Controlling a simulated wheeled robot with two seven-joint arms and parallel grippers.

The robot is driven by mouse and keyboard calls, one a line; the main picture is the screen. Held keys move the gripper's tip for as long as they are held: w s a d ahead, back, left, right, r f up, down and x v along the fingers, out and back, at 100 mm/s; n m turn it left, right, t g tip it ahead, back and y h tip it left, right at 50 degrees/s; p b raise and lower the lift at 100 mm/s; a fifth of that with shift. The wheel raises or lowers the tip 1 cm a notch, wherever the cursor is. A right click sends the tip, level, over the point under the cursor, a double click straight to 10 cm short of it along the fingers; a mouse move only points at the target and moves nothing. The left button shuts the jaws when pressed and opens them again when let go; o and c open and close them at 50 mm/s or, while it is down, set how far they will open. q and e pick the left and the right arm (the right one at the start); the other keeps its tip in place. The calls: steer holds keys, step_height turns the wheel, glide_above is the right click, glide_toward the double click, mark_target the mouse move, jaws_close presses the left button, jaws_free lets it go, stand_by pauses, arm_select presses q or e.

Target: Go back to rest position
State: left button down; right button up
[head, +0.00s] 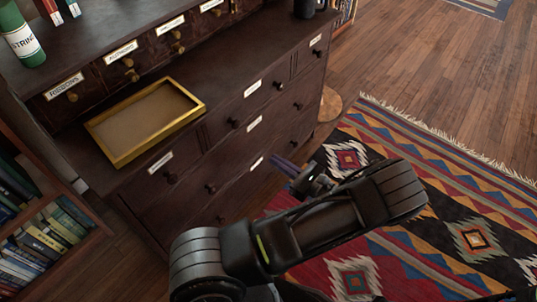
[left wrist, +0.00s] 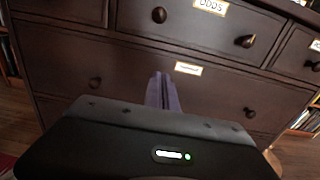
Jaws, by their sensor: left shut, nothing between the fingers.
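My left gripper (head: 285,167) shows in the head view at the end of my black arm, in front of the dark wooden drawer cabinet (head: 222,150). Its narrow purplish fingers are together and hold nothing. In the left wrist view the shut fingers (left wrist: 162,92) point at the cabinet's drawer fronts (left wrist: 110,66). Whether the fingertips touch the cabinet is hard to tell, but they appear apart from it. My right gripper is not in view.
A yellow-rimmed tray (head: 122,158) lies on the cabinet's ledge. A green-and-white STRING cylinder (head: 22,40) stands at the upper left. A bookshelf (head: 50,235) is at the left. A patterned rug (head: 445,215) covers the open floor at the right.

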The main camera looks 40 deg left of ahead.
arm_select(q)
steer(key=shift+d, duration=0.1)
stand_by(0.5)
steer(key=s+d+f+n+g+h, duration=0.25)
steer(key=s+f+h, duration=0.25)
steer(key=s+f, duration=0.25)
steer(key=s+d+f+n+g+h, duration=0.2)
steer(key=s+f+g+h, duration=0.15)
steer(key=s+f, duration=0.45)
steer(key=s+d+f+n+h, duration=0.1)
steer(key=s+d+n+h, duration=0.15)
steer(key=d, duration=0.25)
steer(key=s+d+f+n+t+h, duration=0.1)
steer(key=s+d+n+h, duration=0.1)
steer(key=d+h, duration=0.3)
steer(key=s+d+f+n+h, duration=0.2)
steer(key=d+h, duration=0.1)
steer(key=d, duration=0.3)
steer(key=w+d+r+n+t+h, duration=0.3)
steer(key=w+d+r+n+t, duration=0.25)
steer(key=d+n, duration=0.2)
step_height(320, 180, up, 19)
steer(key=w+p, duration=0.1)
steer(key=p, duration=1.8)
steer(key=shift+n+t+p, duration=0.3)
steer(key=shift+n+t, duration=0.15)
